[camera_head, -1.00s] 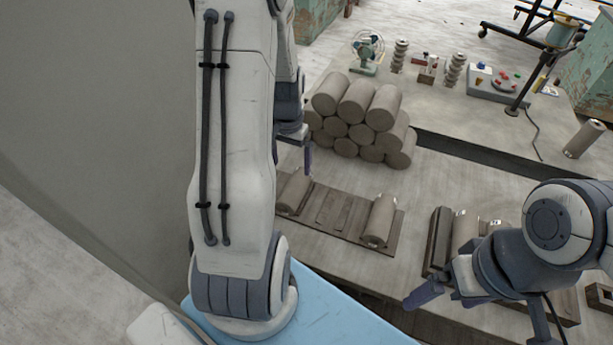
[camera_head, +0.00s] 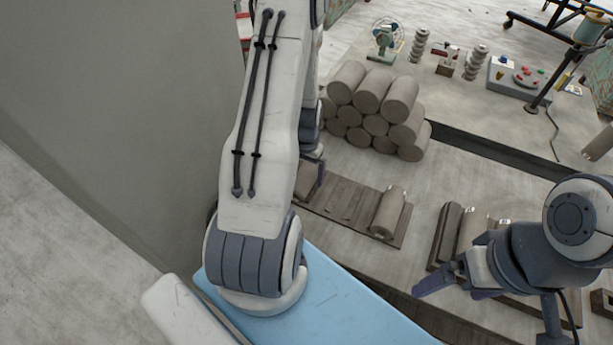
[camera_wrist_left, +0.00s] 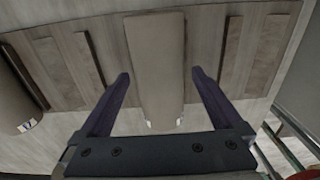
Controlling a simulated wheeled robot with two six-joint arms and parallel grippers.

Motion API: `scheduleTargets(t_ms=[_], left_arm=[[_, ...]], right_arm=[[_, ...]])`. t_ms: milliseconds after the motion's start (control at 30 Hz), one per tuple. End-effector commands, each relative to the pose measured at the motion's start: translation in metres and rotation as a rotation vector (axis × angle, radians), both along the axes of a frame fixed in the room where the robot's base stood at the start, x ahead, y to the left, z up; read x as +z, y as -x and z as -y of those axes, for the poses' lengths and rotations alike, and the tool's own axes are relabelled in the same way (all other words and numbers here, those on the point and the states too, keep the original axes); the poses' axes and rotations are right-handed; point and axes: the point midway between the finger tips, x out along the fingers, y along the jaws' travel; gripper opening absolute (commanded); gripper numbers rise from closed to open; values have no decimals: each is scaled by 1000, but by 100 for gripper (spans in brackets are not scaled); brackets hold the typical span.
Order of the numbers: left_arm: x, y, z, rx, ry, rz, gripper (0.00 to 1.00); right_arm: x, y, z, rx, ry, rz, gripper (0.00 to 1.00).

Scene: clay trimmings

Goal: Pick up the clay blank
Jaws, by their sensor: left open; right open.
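A grey-brown clay blank (camera_wrist_left: 155,65) lies lengthwise in the left wrist view, on a slatted wooden board (camera_wrist_left: 65,60). My left gripper (camera_wrist_left: 161,74) is open, with one finger on each side of that blank and gaps visible beside it. Another clay blank (camera_head: 388,212) lies at the right end of the board (camera_head: 345,205). My right gripper (camera_head: 455,285) is open and empty, at the lower right.
Several clay cylinders (camera_head: 372,108) are stacked behind the board. A second wooden holder (camera_head: 445,236) with cylinders stands to the right, partly behind my right arm. A small fan (camera_head: 386,40), a control box (camera_head: 517,78) and other items stand farther back. Bare tabletop lies between.

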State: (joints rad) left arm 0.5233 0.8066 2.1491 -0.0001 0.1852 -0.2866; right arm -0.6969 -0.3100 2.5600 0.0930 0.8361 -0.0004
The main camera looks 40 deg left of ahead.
Motion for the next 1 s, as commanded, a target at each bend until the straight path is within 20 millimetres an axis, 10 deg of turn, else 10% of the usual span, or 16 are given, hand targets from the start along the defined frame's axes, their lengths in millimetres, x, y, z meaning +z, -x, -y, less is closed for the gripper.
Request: scheduleTargets(t_ms=[167, 433, 1000], left_arm=[[0, 0, 0, -1, 0, 0, 100], [0, 0, 1, -1, 0, 0, 1], [15, -1, 0, -1, -2, 4, 0]], right_arm=[[0, 0, 0, 0, 0, 0, 100], [0, 0, 0, 0, 0, 0, 100], [-3, 0, 0, 0, 0, 0, 100]])
